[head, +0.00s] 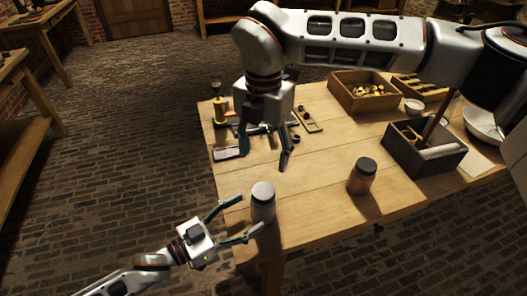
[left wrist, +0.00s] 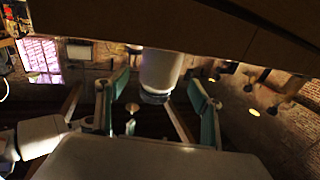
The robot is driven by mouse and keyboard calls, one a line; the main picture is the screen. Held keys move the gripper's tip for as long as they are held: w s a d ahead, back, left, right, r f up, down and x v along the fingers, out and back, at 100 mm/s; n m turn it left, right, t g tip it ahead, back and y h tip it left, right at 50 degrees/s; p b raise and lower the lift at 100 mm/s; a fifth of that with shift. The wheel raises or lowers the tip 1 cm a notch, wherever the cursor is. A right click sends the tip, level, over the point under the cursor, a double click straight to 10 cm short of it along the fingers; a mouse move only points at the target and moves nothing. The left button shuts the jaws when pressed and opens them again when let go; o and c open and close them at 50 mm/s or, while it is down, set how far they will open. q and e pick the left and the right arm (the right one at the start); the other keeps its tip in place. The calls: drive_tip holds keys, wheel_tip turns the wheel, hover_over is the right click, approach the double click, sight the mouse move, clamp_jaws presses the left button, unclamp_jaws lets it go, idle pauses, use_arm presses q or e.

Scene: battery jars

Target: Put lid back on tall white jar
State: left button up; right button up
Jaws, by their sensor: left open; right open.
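The white jar (head: 263,206) stands upright near the front left edge of the table. Its top looks pale in the head view. In the left wrist view the jar (left wrist: 161,70) appears upside down, with a dark band at its top end; I cannot tell whether that is a lid. My left gripper (head: 250,216) is open beside the jar, its fingers pointing towards it; in the left wrist view the jar shows between the fingers (left wrist: 160,88). My right gripper (head: 264,156) is open and empty, pointing down behind the jar. I make out no separate loose lid.
A brown jar (head: 361,179) with a dark top stands to the right. An open wooden box (head: 345,100) with yellowish pieces, a dark caddy (head: 410,157) and a small white bowl (head: 413,105) stand farther back. Small tools lie behind my right gripper. The table's middle is clear.

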use_arm(q)
drive_tip(key=v, duration=0.5)
drive_tip(key=shift+s+a, duration=0.25)
drive_tip(key=shift+a, duration=0.05)
